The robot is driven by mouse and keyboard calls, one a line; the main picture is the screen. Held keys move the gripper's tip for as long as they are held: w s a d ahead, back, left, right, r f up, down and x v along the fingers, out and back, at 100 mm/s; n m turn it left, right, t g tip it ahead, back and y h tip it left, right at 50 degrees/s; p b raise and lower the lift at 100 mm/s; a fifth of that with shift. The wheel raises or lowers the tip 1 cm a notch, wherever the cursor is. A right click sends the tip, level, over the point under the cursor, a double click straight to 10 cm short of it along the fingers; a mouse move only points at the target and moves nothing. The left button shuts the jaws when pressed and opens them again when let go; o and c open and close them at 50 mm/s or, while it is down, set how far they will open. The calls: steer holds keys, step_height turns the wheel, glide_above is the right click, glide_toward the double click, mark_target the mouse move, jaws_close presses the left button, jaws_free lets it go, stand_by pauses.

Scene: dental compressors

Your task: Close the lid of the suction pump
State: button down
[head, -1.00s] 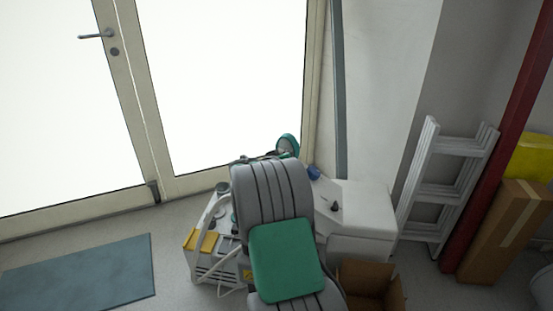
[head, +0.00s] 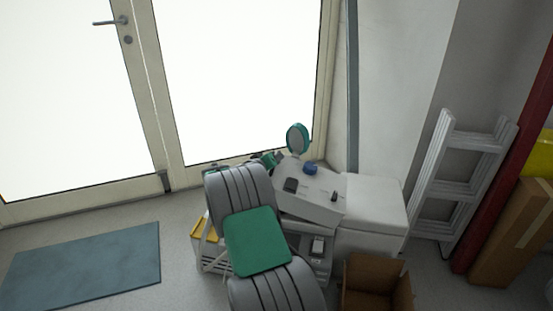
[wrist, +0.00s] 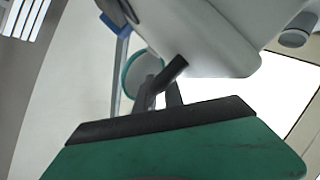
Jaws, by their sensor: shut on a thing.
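The suction pump appears to be the white machine (head: 318,206) with a sloped top panel, a blue knob and black controls, standing right of my arm. A round, teal-rimmed disc (head: 298,138), which looks like its lid, stands raised and nearly upright behind that panel. It also shows in the wrist view (wrist: 131,66), behind my fingers. My gripper (head: 277,157) is at the lower left of this disc, partly hidden by my arm. In the wrist view its dark fingers (wrist: 172,82) are close together at the disc's lower edge. The exact contact is hidden.
A white cabinet (head: 375,205) adjoins the machine on the right, with an open cardboard box (head: 376,285) in front. A white ladder (head: 455,185) leans at the wall. Glass doors (head: 235,75) stand behind. Floor with a blue-grey mat (head: 85,265) is free at left.

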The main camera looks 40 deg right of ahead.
steer(key=c, duration=1.7)
jaws_free()
steer(key=shift+d, duration=0.25)
steer(key=shift+a, duration=0.1)
steer(key=p+v, duration=0.2)
steer(key=v, duration=0.5)
steer(key=shift+w+a+r, duration=0.1)
steer(key=shift+s+a, duration=0.25)
